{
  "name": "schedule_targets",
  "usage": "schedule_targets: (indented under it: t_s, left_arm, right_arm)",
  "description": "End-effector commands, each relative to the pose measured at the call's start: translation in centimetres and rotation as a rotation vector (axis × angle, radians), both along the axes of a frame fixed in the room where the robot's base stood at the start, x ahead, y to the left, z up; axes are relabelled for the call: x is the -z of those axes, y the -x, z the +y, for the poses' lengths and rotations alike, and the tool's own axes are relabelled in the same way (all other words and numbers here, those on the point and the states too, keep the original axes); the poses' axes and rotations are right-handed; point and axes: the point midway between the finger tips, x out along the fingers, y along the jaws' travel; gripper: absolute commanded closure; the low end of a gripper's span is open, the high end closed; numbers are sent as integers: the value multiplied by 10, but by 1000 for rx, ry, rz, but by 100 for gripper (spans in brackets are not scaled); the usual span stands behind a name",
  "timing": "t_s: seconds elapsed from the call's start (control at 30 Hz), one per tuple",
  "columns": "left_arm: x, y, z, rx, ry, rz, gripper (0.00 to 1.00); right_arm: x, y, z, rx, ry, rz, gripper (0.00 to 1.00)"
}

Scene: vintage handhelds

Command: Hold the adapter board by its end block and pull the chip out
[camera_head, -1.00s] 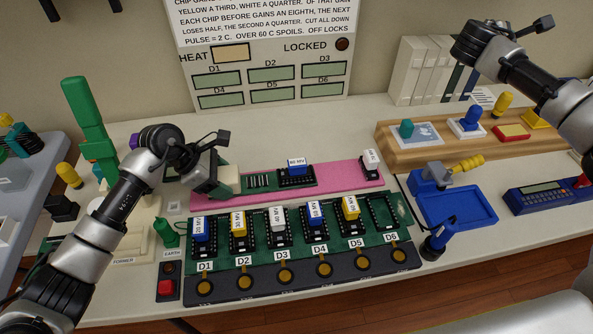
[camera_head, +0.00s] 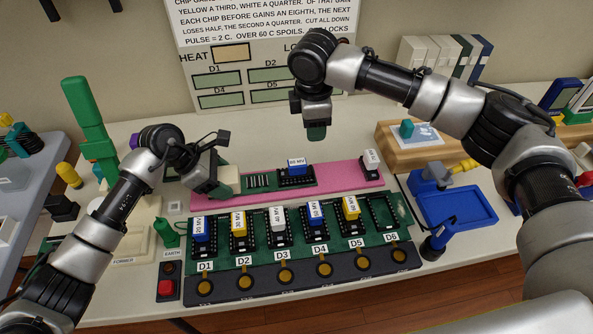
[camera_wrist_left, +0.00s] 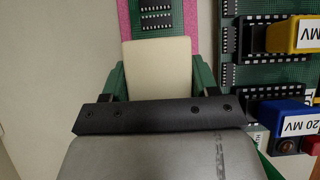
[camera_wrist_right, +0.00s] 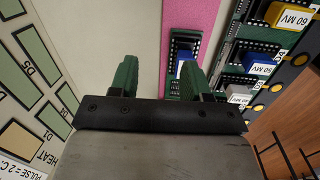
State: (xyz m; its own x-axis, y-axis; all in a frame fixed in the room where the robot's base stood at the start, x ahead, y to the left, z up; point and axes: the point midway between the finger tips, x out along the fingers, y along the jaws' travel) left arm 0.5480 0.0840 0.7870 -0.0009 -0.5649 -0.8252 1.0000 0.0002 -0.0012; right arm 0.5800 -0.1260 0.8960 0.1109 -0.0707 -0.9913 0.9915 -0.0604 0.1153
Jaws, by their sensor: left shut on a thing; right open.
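The green adapter board (camera_head: 258,181) lies on the pink mat, with its cream end block (camera_head: 229,178) at its left end. A blue-topped chip (camera_head: 297,166) sits in the black socket at the board's right part. My left gripper (camera_head: 208,188) is shut on the end block; the block shows between its fingers in the left wrist view (camera_wrist_left: 158,66). My right gripper (camera_head: 316,132) is open and empty, above and behind the chip. In the right wrist view the chip (camera_wrist_right: 183,68) shows beside the right-hand finger, partly hidden, not between the fingertips.
The pink mat (camera_head: 340,176) carries a white chip (camera_head: 370,160) at its right end. In front stands a green board (camera_head: 260,254) with several chips in slots D1 to D5; D6 looks empty. A blue tray (camera_head: 460,208) and wooden stand (camera_head: 400,153) are at right.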

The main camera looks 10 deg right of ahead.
Motion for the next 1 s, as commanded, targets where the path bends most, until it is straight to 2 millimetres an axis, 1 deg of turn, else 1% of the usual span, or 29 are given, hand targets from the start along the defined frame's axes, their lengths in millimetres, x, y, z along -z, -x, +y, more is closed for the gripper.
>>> schedule_targets:
  t_s: [0.03, 0.1, 0.23, 0.37, 0.47, 0.8, 1.0]
  left_arm:
    - [-1, 0, 0, 0, 2, -1, 93]
    - [-1, 0, 0, 0, 2, -1, 93]
    - [-1, 0, 0, 0, 2, -1, 93]
    - [-1, 0, 0, 0, 2, -1, 93]
    - [-1, 0, 0, 0, 2, -1, 93]
    - [-1, 0, 0, 0, 2, -1, 93]
    - [-1, 0, 0, 0, 2, -1, 93]
  right_arm:
    - [0, 9, 14, -21, -20, 31, 53]
    - [0, 18, 28, -41, -41, 68, 53]
    - [0, 29, 42, -60, -62, 107, 53]
    - [5, 32, 45, -65, -67, 120, 53]
    - [15, 32, 45, -64, -67, 120, 53]
    - [64, 32, 44, -64, -68, 119, 53]
    - [83, 32, 45, -64, -68, 118, 53]
